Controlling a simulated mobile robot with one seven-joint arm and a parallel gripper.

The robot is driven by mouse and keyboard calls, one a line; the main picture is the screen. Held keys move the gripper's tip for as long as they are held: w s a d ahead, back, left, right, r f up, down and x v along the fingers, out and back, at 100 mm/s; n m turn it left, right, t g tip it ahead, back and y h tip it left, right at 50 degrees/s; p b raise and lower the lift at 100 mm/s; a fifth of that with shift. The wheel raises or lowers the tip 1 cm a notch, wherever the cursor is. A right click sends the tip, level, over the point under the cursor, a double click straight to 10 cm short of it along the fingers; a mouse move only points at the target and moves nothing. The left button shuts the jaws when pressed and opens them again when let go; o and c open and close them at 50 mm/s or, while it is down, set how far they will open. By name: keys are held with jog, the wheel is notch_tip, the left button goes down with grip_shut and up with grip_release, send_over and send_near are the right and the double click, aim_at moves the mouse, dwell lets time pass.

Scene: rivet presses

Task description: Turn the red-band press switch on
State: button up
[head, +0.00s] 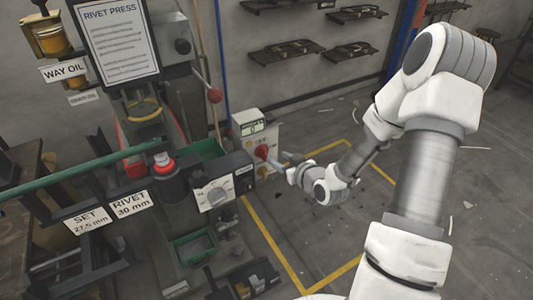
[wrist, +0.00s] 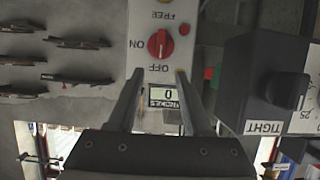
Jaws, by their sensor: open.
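The press switch is a red rotary knob (head: 262,152) on a pale control box (head: 246,122) at the right side of the press. In the wrist view, which is upside down, the red knob (wrist: 160,43) sits among the labels ON, OFF and FREE.
A counter display (wrist: 168,96) reading 0 is on the box. A dark dial box (head: 216,190) stands left of my gripper, and shows with a TIGHT label in the wrist view (wrist: 258,75). Floor to the right is mostly clear.

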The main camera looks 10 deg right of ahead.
aim_at(266, 150)
jog(key=b+x, duration=0.1)
jog(key=x, duration=0.8)
jog(key=shift+s, duration=0.1)
grip_shut()
